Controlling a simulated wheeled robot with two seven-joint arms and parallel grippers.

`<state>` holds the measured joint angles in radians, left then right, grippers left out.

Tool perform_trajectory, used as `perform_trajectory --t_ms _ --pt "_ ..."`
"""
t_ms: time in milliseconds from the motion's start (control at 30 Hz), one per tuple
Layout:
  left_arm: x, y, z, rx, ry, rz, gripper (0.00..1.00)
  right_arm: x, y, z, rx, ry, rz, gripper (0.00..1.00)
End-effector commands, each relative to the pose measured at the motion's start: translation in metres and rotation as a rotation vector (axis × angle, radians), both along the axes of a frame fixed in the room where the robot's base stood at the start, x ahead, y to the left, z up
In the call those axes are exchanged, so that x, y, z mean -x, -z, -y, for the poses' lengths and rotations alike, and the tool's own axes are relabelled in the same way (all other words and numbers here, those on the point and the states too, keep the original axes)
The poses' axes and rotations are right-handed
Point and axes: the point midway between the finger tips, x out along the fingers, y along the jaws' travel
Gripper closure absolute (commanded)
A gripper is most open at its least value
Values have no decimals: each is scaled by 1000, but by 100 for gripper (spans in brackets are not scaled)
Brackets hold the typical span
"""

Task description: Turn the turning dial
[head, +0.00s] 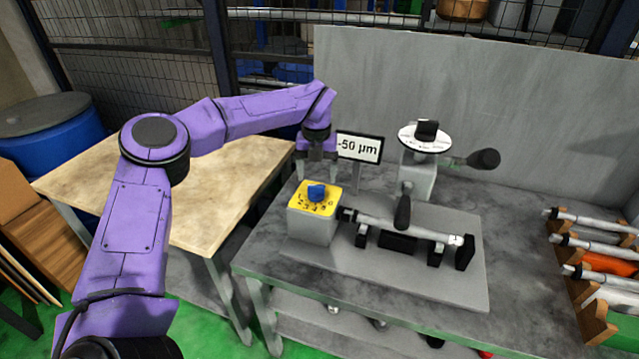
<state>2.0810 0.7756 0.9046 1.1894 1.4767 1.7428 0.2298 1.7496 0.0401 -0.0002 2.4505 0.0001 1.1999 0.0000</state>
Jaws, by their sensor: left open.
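The turning dial is a blue knob (317,192) on the yellow numbered top of a grey box (312,224), which stands at the left of the grey bench. My left gripper (316,172) is open, with its fingers pointing down just behind and above the blue knob. It looks apart from the knob, though the gap is hard to judge. A second dial, a white disc with a black knob (427,130), sits on a grey post further back to the right. My right gripper is not in view.
A sign reading "-50 µm" (358,147) stands right beside my left gripper. A metal shaft (410,228) lies on black supports right of the box. A rack with several shafts (600,255) is at right.

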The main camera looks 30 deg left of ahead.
Motion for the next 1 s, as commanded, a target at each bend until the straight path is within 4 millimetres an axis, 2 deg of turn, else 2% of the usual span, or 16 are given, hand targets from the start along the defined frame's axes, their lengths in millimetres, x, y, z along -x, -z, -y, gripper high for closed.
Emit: perform_trajectory --t_ms 100,267,567,600,667,700,767,1000 --pt "2 24 -2 1 -2 -5 23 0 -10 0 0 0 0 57" --pt "0 47 0 -1 1 -3 23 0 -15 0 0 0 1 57" --pt "-1 55 1 0 2 0 23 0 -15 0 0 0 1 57" --pt "-1 54 1 -1 2 0 27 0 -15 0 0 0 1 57" --pt "-1 54 1 -1 3 0 46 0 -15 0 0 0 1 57" --pt "-1 54 1 -1 3 0 59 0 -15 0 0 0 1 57" --pt "-1 54 1 -1 3 0 77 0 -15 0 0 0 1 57" --pt "-1 55 1 -1 -6 0 77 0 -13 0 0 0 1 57"
